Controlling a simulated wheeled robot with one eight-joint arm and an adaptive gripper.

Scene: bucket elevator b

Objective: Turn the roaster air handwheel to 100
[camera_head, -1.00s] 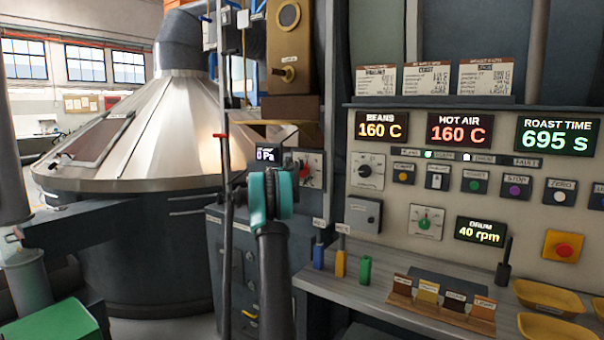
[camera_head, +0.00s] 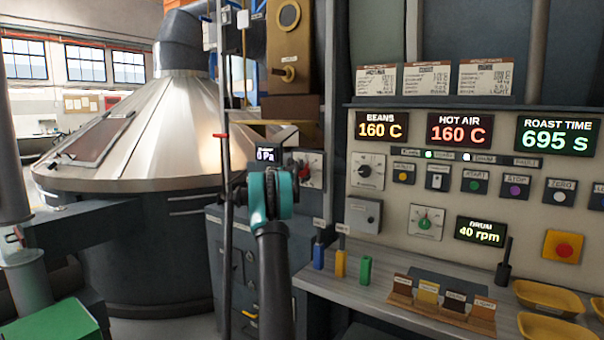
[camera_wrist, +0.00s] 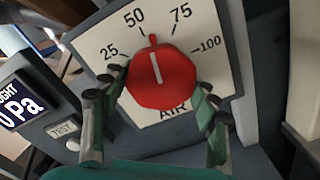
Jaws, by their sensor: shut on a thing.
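The roaster air handwheel is a round red knob (camera_wrist: 161,78) in the wrist view, on a white dial plate (camera_wrist: 104,45) marked 25, 50, 75, 100 and AIR. Its red tab and white line point between 50 and 75, nearer 50. My gripper (camera_wrist: 160,88) is shut on the red knob, with one finger at its left side and one at its right. In the head view the dial plate (camera_head: 313,160) shows behind my teal wrist, which hides much of the knob; the fingers cannot be made out there.
A small draught display (camera_wrist: 22,103) with a TEST button (camera_wrist: 63,129) sits left of the dial. A thin upright pole (camera_head: 226,200) stands left of my arm. The control panel (camera_head: 395,215) and a shelf (camera_head: 385,300) with coloured blocks and yellow trays lie to the right.

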